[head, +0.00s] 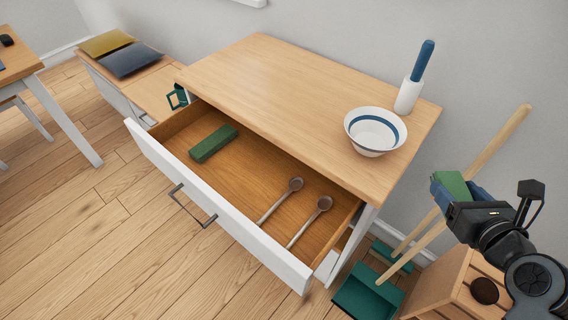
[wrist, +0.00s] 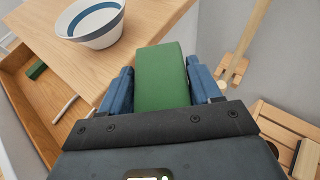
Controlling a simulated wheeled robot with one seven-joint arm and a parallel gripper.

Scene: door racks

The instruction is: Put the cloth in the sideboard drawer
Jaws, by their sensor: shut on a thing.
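My gripper (head: 458,190) is shut on a green folded cloth (wrist: 160,75), a block-like bundle between the two blue fingers in the wrist view. The held cloth is raised to the right of the sideboard (head: 270,85), outside the drawer. The sideboard drawer (head: 215,220) is pulled open, with a white front and a dark bar handle. Inside it a similar green folded piece (head: 213,143) lies toward the left.
A white bowl with a blue band (head: 374,131) and a blue-handled white object (head: 414,78) stand on the sideboard's right end. A green dustpan (head: 368,294), long wooden handles and a slatted wooden crate (head: 447,285) stand to the right. The drawer's middle is bare.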

